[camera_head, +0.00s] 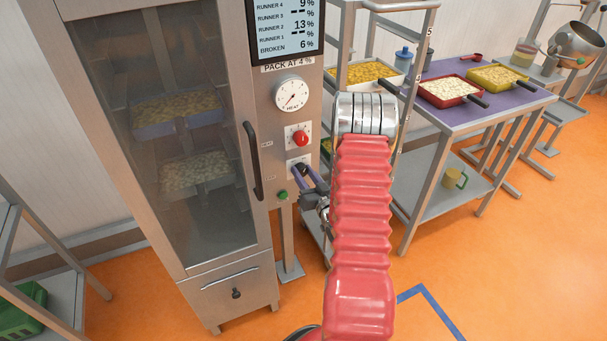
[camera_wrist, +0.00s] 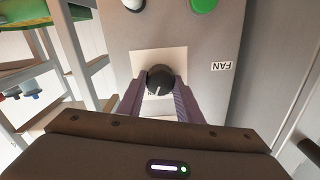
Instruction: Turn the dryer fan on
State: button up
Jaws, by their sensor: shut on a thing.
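The dryer (camera_head: 158,140) is a tall steel cabinet with a glass door on the left of the head view. Its control panel has a dark fan knob with a white mark on a pale plate. In the wrist view the fan knob (camera_wrist: 160,79) sits between my gripper's purple fingers, beside a FAN label (camera_wrist: 222,66). My gripper (camera_wrist: 158,92) is shut on this knob. In the head view my gripper (camera_head: 306,171) reaches the panel from the right, and its fingers partly cover the knob.
Above the knob are a red knob (camera_head: 300,138) and a round dial (camera_head: 291,94). A green button (camera_head: 282,195) is close below. The door handle (camera_head: 252,160) is just left. A purple-topped table (camera_head: 455,118) with trays stands right.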

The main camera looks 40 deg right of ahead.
jog(key=shift+m, duration=0.6)
jog(key=o, duration=1)
jog(key=shift+o, duration=0.2)
jog(key=v, duration=1.3)
jog(key=shift+s, duration=0.4)
jog(key=shift+a, duration=0.1)
